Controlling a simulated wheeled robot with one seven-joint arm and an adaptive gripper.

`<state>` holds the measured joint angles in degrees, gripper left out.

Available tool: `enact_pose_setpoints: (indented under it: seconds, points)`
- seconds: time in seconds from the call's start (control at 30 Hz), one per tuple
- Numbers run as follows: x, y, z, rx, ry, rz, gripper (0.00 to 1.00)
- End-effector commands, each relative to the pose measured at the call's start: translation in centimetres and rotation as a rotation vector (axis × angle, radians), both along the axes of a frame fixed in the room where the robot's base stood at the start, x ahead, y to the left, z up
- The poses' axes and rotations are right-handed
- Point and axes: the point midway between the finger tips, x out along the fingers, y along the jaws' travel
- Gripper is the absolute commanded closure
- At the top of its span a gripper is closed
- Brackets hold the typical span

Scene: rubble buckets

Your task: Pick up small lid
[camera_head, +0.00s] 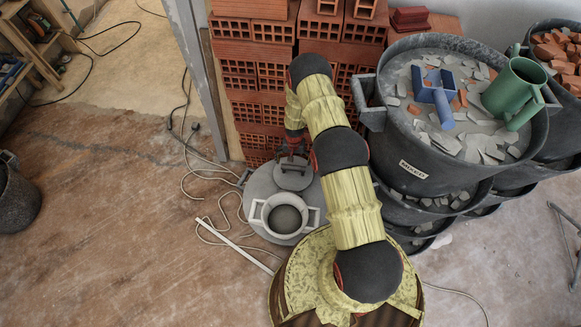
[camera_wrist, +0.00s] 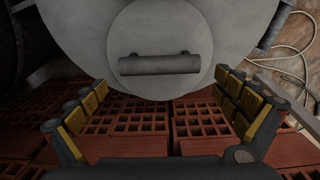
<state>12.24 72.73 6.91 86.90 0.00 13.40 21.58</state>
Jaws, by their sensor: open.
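The small lid (camera_head: 293,179) is a grey disc with a bar handle, lying on a larger round grey surface (camera_head: 262,187) beside the brick stack. In the wrist view the small lid (camera_wrist: 160,75) is at the upper middle, with its bar handle (camera_wrist: 159,65) running across the picture. My gripper (camera_head: 291,153) is by the far edge of the small lid in the head view, partly hidden by my arm. In the wrist view my gripper (camera_wrist: 157,105) is open and empty, its yellow-padded fingers wide apart on either side below the handle. No contact with the lid shows.
A grey two-handled pot (camera_head: 284,230) stands close in front of the small lid. Stacked bricks (camera_head: 255,78) rise behind. A black bucket (camera_head: 411,150) of rubble, holding a blue object (camera_head: 436,95) and green mug (camera_head: 514,88), stands right.

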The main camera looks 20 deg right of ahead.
Motion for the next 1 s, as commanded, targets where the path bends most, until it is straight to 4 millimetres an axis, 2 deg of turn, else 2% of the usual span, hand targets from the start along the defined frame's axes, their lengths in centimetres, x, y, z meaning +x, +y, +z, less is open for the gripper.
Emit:
enact_pose_setpoints:
  seconds: [0.37, 0.63, 0.77, 1.0]
  points:
    - [-0.3, 0.1, -3.7, 0.000, 0.002, -0.003, 0.00]
    - [-0.8, 0.4, -7.4, 0.000, 0.002, -0.002, 0.00]
    - [-0.7, 0.3, -8.2, -0.001, 0.001, -0.003, 0.00]
    - [-0.7, 0.3, -8.2, -0.001, 0.001, -0.003, 0.00]
